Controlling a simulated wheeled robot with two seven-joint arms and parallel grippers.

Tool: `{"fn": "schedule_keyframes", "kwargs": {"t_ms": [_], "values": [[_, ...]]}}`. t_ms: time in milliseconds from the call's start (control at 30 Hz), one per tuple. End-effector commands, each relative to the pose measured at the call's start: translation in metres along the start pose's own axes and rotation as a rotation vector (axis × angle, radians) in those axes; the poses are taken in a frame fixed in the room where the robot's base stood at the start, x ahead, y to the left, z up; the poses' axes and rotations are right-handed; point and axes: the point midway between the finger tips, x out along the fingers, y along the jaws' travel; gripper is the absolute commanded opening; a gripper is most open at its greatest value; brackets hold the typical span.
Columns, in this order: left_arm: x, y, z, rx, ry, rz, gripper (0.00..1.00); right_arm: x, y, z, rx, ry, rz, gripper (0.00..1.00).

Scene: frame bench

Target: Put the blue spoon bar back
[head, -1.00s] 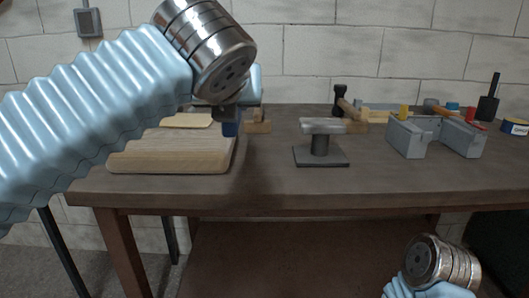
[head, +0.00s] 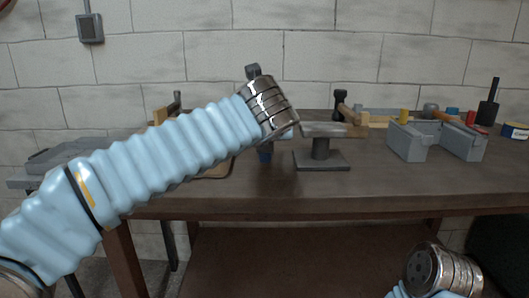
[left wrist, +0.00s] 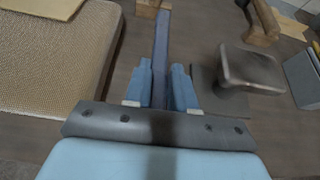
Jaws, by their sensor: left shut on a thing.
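The blue spoon bar (left wrist: 162,35) is a long, narrow, dark blue bar in the left wrist view. My left gripper (left wrist: 162,70) is shut on it, and the bar points away between the two blue fingers. In the head view my left gripper (head: 265,153) is mostly hidden behind my own wrist, above the bench left of the metal stake (head: 320,130). The stake stands on a dark square base and shows right of the fingers in the left wrist view (left wrist: 250,68). My right arm's metal wrist shows at the lower right of the head view, but its jaws do not.
A padded board (left wrist: 50,60) lies left of the gripper. A small wooden block (left wrist: 147,6) is by the bar's far end. A grey slotted block (head: 408,140), a hammer (head: 341,100) and coloured items stand on the bench (head: 400,185) to the right. The front middle is clear.

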Motion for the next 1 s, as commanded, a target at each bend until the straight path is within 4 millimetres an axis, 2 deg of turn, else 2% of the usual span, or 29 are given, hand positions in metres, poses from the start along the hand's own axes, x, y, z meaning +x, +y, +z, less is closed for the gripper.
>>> {"fn": "schedule_keyframes", "kwargs": {"t_ms": [133, 200, 267, 633, 667, 800, 833, 1000], "values": [[0.023, 0.001, -0.012, 0.002, 0.001, 0.002, 0.00, 0.005, 0.002, 0.000, 0.001, 0.000, 0.000, 0.43], [0.028, 0.002, -0.027, 0.002, 0.001, 0.003, 0.00, 0.012, 0.005, 0.000, 0.001, 0.001, 0.001, 0.43], [0.031, 0.002, -0.034, 0.002, 0.000, 0.002, 0.00, 0.014, 0.006, 0.000, 0.002, 0.001, 0.001, 0.43], [0.033, 0.002, -0.038, 0.001, 0.000, 0.001, 0.00, 0.014, 0.006, 0.000, 0.002, 0.002, 0.002, 0.43], [0.033, 0.002, -0.039, 0.001, 0.001, 0.002, 0.26, 0.014, 0.006, 0.000, 0.002, 0.002, 0.002, 0.43], [0.033, 0.001, -0.038, 0.001, 0.001, 0.001, 0.48, 0.013, 0.006, 0.000, 0.002, 0.002, 0.002, 0.43], [0.033, 0.001, -0.038, 0.001, 0.001, 0.001, 0.50, 0.013, 0.006, 0.000, 0.002, 0.002, 0.002, 0.43], [0.033, 0.001, -0.038, 0.001, 0.001, 0.001, 0.50, 0.013, 0.006, 0.000, 0.002, 0.002, 0.002, 0.43]]}}
